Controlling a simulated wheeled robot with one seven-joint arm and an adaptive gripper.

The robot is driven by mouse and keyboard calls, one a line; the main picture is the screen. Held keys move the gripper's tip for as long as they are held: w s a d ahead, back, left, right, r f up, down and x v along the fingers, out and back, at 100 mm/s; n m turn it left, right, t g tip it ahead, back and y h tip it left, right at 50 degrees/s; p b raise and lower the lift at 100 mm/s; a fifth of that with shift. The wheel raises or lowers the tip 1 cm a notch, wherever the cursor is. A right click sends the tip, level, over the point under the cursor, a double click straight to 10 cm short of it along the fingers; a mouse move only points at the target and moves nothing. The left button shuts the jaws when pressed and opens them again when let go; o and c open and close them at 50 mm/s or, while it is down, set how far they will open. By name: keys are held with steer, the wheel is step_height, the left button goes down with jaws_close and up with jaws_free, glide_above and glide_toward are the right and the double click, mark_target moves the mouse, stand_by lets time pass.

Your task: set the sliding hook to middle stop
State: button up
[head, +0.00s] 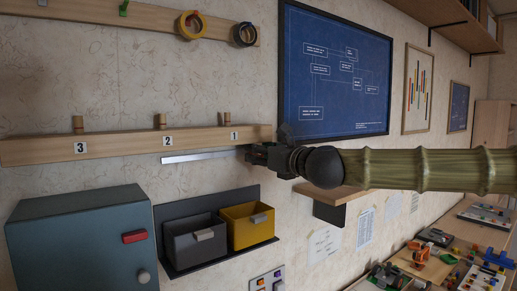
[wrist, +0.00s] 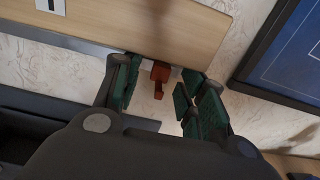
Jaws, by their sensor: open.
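The sliding hook is a small red-orange piece (wrist: 159,75) under the wooden board in the wrist view. It sits between my two green-padded fingers, with a visible gap to the right finger; whether the left one touches it I cannot tell. In the head view my gripper (head: 258,152) covers the hook at the board's right end. My gripper is open. The metal rail (head: 195,158) runs left from there under the wooden board (head: 100,147), which bears labels 3 (head: 80,148), 2 (head: 168,141) and 1 (head: 234,135).
Below the rail are a grey bin (head: 185,247), a yellow bin (head: 245,234) and a blue-grey cabinet (head: 75,235) with a red handle. A small wooden shelf (head: 335,192) juts out below my arm. A framed blueprint (head: 330,70) hangs right of the board.

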mark_target(217, 155)
steer(key=shift+w+a+f, duration=0.15)
steer(key=shift+w, duration=0.25)
steer(key=shift+w+a+f, duration=0.15)
steer(key=shift+w, duration=0.25)
steer(key=shift+s+r, duration=0.15)
steer(key=shift+s, duration=0.1)
steer(key=shift+w, duration=0.1)
jaws_close()
steer(key=shift+a, duration=0.1)
steer(key=shift+s+a+f+b, duration=0.2)
steer(key=shift+s+a+b, duration=0.1)
steer(key=shift+b, duration=0.05)
steer(key=s+a+b, duration=0.1)
steer(key=s+a, duration=0.1)
steer(key=s+a+b, duration=0.2)
steer(key=a, duration=0.1)
steer(key=s+a+b, duration=0.2)
steer(key=a, duration=0.1)
steer(key=shift+a+r, duration=0.1)
steer(key=shift+r, duration=0.05)
